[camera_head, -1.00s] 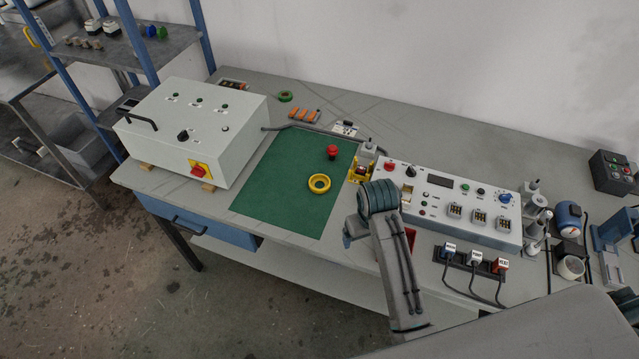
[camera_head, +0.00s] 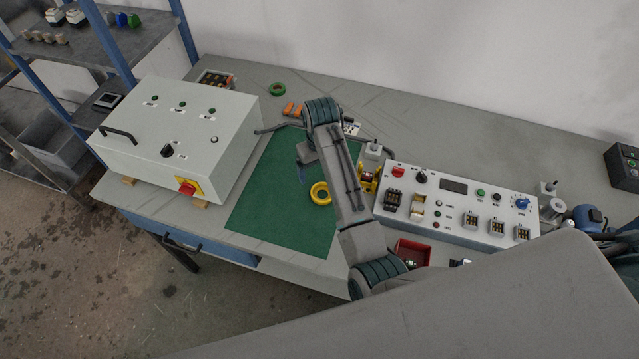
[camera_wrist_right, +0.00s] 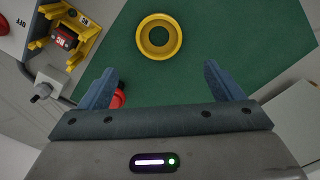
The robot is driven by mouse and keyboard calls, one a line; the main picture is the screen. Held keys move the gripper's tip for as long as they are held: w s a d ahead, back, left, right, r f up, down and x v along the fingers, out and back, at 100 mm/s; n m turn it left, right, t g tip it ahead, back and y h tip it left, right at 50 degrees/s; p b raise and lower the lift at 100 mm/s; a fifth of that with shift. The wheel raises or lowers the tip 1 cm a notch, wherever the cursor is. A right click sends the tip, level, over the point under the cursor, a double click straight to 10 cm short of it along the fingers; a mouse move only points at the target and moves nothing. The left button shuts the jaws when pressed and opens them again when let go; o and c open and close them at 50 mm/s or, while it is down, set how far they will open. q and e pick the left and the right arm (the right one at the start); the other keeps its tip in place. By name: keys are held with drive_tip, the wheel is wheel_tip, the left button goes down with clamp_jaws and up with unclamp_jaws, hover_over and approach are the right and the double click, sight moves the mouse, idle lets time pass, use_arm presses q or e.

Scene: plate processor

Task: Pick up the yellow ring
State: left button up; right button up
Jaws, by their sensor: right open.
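The yellow ring (camera_head: 314,196) lies flat on the green mat (camera_head: 280,215), its right edge close to my forearm in the head view. In the right wrist view the whole yellow ring (camera_wrist_right: 159,54) shows on the mat, ahead of and between the fingers. My right gripper (camera_head: 302,168) hangs above the mat, beside the ring in the head view. My left gripper is not in view.
A grey control box (camera_head: 185,135) stands left of the mat, and a white panel (camera_head: 455,205) stands right. The mat around the yellow ring is mostly clear.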

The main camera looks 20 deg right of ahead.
sight(323, 195)
drive_tip(key=f, duration=0.1)
drive_tip(key=s+f, duration=0.1)
drive_tip(key=shift+s+f+p, duration=0.1)
drive_tip(key=shift+f+p, duration=0.2)
drive_tip(key=shift+f, duration=0.35)
wheel_tip(323, 195, down, 4)
drive_tip(key=p, duration=0.2)
drive_tip(key=shift+d+f+p, duration=0.15)
drive_tip(key=shift+p, duration=0.2)
drive_tip(key=shift+f, duration=0.45)
drive_tip(key=c, duration=1.1)
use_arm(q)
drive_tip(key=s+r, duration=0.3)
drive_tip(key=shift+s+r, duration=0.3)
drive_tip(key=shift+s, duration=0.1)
use_arm(e)
drive_tip(key=shift+o, duration=0.2)
